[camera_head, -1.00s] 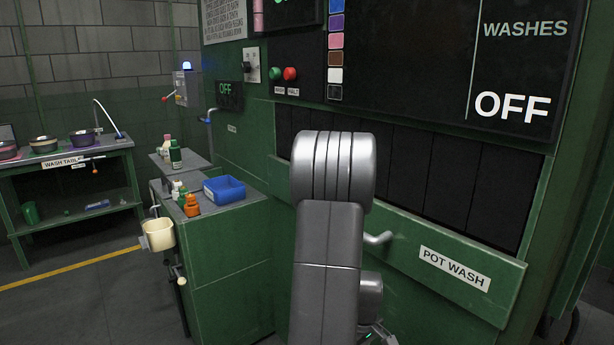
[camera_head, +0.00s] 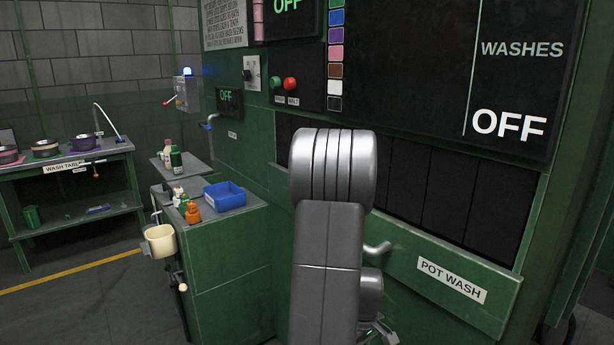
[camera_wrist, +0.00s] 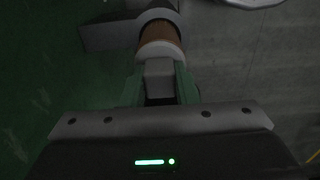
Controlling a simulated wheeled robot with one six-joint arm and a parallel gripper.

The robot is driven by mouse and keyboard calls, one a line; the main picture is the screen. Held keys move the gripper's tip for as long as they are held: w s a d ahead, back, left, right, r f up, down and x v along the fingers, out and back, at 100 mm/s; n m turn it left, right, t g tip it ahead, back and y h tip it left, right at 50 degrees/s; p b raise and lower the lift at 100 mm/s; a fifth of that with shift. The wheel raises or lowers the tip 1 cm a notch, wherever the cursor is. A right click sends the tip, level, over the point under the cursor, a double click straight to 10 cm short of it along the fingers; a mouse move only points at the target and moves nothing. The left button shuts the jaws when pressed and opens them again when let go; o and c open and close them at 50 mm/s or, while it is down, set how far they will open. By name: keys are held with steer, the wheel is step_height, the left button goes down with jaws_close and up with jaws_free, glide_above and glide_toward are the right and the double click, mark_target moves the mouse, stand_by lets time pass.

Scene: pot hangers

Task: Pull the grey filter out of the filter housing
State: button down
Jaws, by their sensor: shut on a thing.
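In the wrist view, my gripper (camera_wrist: 160,76) has its green fingers shut on the grey grip of the filter (camera_wrist: 160,67). Beyond the grip are a pale ring and a brown cylindrical section. The brown section shows between the pale ring and the grey round collar of the filter housing (camera_wrist: 156,14). The far end of the filter is hidden by the collar. In the head view, my arm blocks the filter and housing, and only a bit of my gripper's end shows at the bottom edge.
The green pot wash machine (camera_head: 405,280) stands close to my arm, with a bar handle (camera_head: 377,248) beside it. A green cabinet (camera_head: 225,245) holds bottles and a blue tray (camera_head: 225,196). A wash table (camera_head: 20,167) stands at the far left. Floor is clear between them.

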steer(key=shift+r+p, duration=2.1)
steer(key=shift+r, duration=0.85)
